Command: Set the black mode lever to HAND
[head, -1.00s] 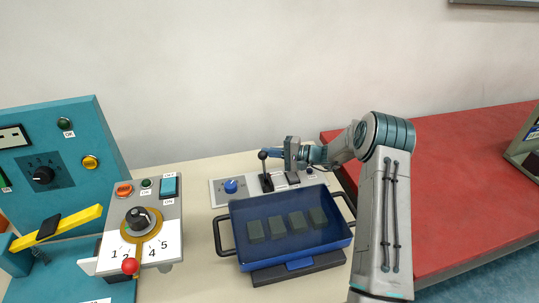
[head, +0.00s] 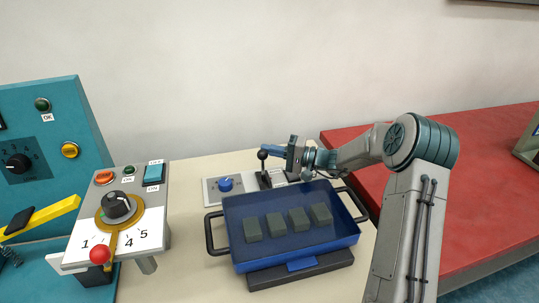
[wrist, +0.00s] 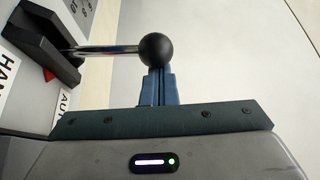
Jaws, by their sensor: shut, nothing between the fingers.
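The black mode lever has a round knob (head: 262,154) on a metal shaft and stands on the small grey panel (head: 208,192) behind the blue tray. In the wrist view its black ball knob (wrist: 157,48) and shaft (wrist: 108,50) reach out from a black base (wrist: 40,42). A HAND label (wrist: 8,75) and a partly hidden AUTO label (wrist: 63,105) lie beside the base, with a red mark near them. My gripper (head: 269,150) is shut and empty. Its blue fingertips (wrist: 158,72) are right at the knob, beside it; I cannot tell whether they touch.
A blue tray (head: 232,220) with several dark green blocks stands in front of the lever. A blue knob (head: 225,184) sits left of the lever. At left are a control box (head: 160,200) with a dial and red-balled pointer, and a teal cabinet (head: 75,110). A red table (head: 480,200) is at right.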

